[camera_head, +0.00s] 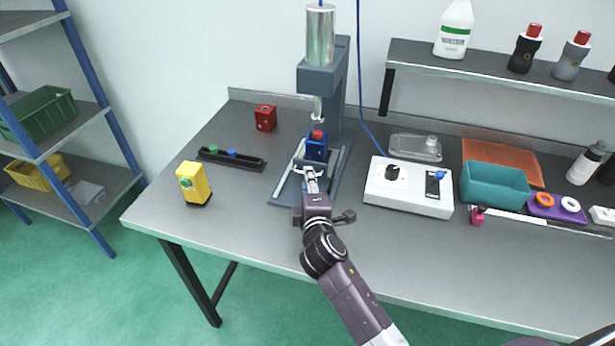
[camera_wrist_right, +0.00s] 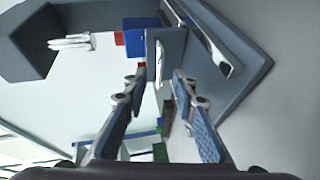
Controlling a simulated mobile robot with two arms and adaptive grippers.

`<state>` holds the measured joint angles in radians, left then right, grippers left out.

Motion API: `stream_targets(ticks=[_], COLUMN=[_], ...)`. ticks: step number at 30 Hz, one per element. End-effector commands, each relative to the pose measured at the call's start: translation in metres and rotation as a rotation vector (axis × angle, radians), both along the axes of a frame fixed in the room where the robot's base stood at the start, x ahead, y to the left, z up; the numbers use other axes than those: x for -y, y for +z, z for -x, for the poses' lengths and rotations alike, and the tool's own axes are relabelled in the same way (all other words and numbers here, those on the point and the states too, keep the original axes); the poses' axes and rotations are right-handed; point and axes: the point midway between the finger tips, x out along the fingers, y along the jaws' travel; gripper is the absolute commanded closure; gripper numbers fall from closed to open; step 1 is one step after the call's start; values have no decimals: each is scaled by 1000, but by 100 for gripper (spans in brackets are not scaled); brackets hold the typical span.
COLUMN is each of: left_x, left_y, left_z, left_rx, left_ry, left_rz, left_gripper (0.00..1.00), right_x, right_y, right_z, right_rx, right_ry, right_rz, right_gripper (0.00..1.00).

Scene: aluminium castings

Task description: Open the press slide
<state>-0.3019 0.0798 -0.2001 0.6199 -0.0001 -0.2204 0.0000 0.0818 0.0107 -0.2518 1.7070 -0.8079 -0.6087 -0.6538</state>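A pale bar handle (camera_wrist_right: 159,62) is on the slide's front face. My right gripper (camera_head: 311,175) is at the front of the slide. In the right wrist view its two fingers (camera_wrist_right: 159,80) are apart, with the handle ahead between the tips; I see no clear contact. My left gripper is not in view.
A white control box (camera_head: 408,188) with a black knob stands right of the press. A yellow block (camera_head: 193,183), a black rail tray (camera_head: 232,159) and a red block (camera_head: 265,118) are on the left. The bench front left of my right arm is clear.

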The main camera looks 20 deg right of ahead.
Motion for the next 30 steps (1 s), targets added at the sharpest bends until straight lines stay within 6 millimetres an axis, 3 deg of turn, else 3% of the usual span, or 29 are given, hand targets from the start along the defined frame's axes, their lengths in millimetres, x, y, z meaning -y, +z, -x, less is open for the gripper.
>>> stream_targets(ticks=[6,15,22,30], left_x=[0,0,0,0], left_y=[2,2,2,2], left_z=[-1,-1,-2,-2], left_rx=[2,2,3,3], left_ry=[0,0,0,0], left_rz=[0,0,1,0], left_gripper=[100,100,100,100], right_x=[3,3,3,3], right_y=[-3,-4,-4,-4], right_z=[-15,-17,-17,-17], right_rx=[0,-1,-1,-2], right_ry=[1,0,0,0], right_rz=[1,0,0,0], right_gripper=[75,75,100,100])
